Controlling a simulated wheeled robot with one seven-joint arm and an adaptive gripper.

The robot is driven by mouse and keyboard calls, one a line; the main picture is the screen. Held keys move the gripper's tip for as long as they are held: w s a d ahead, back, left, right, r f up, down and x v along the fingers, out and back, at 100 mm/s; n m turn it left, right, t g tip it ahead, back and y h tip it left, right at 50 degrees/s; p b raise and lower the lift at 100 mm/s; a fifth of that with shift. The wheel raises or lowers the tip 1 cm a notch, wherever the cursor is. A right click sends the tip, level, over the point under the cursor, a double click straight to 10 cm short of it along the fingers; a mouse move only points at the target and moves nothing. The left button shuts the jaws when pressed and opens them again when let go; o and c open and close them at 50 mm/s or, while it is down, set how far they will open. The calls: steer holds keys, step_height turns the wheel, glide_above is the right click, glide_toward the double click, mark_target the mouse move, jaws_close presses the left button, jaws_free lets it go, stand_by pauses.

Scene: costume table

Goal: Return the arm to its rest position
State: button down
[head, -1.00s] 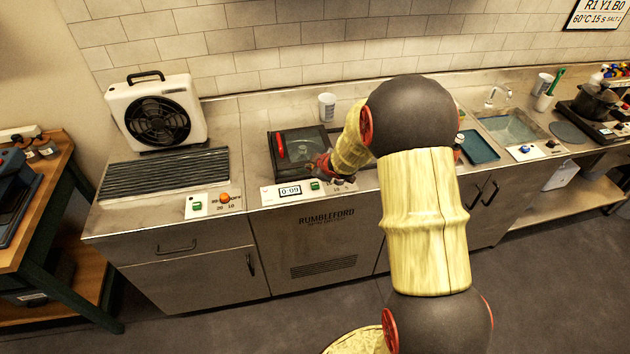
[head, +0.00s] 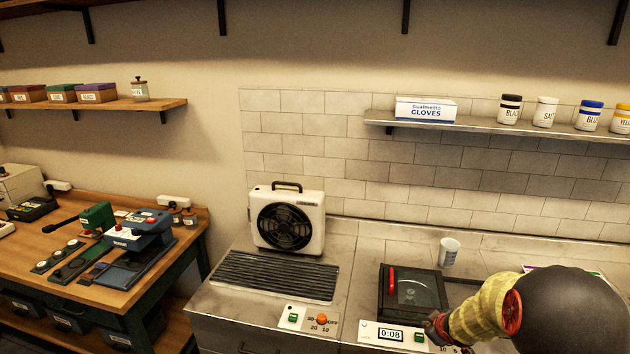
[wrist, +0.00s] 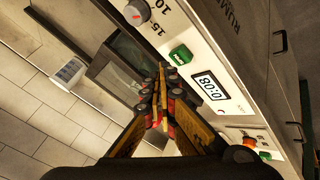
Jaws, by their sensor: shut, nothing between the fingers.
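My gripper (head: 436,328) is at the lower right of the head view, at the end of my yellow and dark arm. It is beside the timer panel of the dark-lidded unit (head: 412,292), at its front edge. In the wrist view my gripper (wrist: 163,95) has its fingers together, with nothing between them. They point toward the panel with a green button (wrist: 180,55) and a display (wrist: 210,88) reading 0:08. I cannot tell if the fingertips touch anything.
A white fan (head: 288,222) stands behind a ribbed grille (head: 275,276) on the metal counter. A white cup (head: 449,252) stands behind the dark-lidded unit. A wooden bench (head: 75,290) with tools is at left. A shelf (head: 500,125) with jars hangs above.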

steer(key=s+r+m+g+h, duration=0.1)
steer(key=s+m+g, duration=0.15)
steer(key=s, duration=0.55)
steer(key=s+r+m+g, duration=0.2)
steer(key=s+m, duration=0.1)
steer(key=s, duration=0.5)
steer(key=s+a+r+m+t+y+b, duration=0.1)
steer(key=s+a+r+b, duration=0.3)
steer(key=s+a+r, duration=1.4)
steer(key=shift+s+a+r+t+y, duration=0.3)
steer(key=shift+s+a+t+y, duration=0.45)
steer(key=shift+a, duration=0.45)
stand_by(3.4)
